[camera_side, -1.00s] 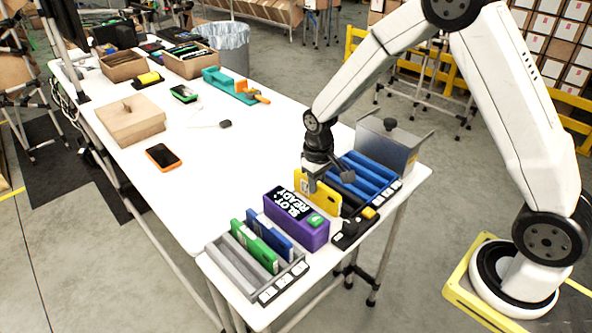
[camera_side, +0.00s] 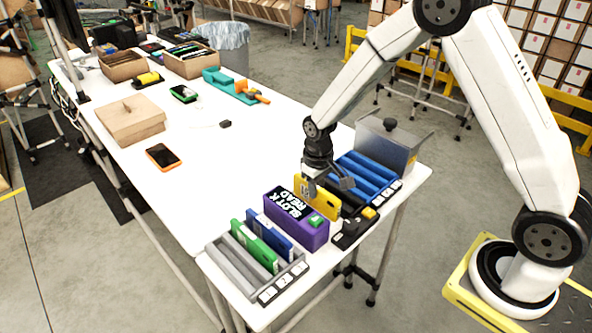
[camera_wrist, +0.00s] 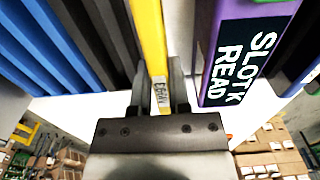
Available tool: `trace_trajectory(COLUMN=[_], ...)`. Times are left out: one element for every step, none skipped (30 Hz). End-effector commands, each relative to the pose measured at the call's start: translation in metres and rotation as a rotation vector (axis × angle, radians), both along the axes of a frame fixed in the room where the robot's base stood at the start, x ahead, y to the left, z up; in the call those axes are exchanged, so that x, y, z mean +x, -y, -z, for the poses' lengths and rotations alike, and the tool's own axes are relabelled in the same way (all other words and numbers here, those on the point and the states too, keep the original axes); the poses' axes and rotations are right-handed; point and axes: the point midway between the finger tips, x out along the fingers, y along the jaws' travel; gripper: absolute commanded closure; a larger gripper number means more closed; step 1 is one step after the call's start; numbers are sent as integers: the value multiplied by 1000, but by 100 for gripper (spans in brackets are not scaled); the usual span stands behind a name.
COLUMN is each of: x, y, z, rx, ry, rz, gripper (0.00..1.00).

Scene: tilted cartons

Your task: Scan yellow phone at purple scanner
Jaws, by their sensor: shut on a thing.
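The yellow phone (camera_side: 321,201) stands upright on edge between the purple scanner and the black rack in the side view. It also shows in the wrist view (camera_wrist: 147,35), with a small printed label at its near end. My gripper (camera_side: 318,184) is shut on the phone; in the wrist view its fingers (camera_wrist: 158,96) are on either side of it. The purple scanner (camera_side: 310,241) stands beside the phone, with a gap between them in the wrist view (camera_wrist: 203,60). Its dark screen reads "SLOT K READ". The phone's lower edge is hidden in the side view.
A grey rack (camera_side: 232,266) holds a green phone (camera_side: 255,246) and a blue phone (camera_side: 270,236). A black rack (camera_side: 352,204) and a blue rack (camera_side: 368,176) stand behind the yellow phone, then a metal box (camera_side: 385,147). An orange-edged phone (camera_side: 163,156) lies on the open white table (camera_side: 225,190).

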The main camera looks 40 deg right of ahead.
Motion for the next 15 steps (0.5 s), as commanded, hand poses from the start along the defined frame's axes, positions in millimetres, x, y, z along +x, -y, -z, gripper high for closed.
trace_trajectory(x=[0, 0, 1, 1, 1, 1, 0, 0, 0, 0, 0, 0, 0, 0, 0], y=[0, 0, 0, 0, 0, 0, 0, 0, 0, 0, 0, 0, 0, 0, 0], z=[-3, -5, -8, -10, -12, -15, -17, -19, -22, -24, -26, -29, -31, -33, -36], rx=[0, 0, 0, 0, 0, 0, 0, 0, 0, 0, 0, 0, 0, 0, 0], ry=[2, 2, 2, 3, 3, 3, 2, 2, 2, 3, 3, 3, 2, 2, 2], rz=[0, 0, 0, 0, 0, 0, 0, 0, 0, 0, 0, 0, 0, 0, 0], gripper=[100, 100, 100, 100, 100, 100, 100, 100, 100, 100, 100, 100, 100, 100, 100])
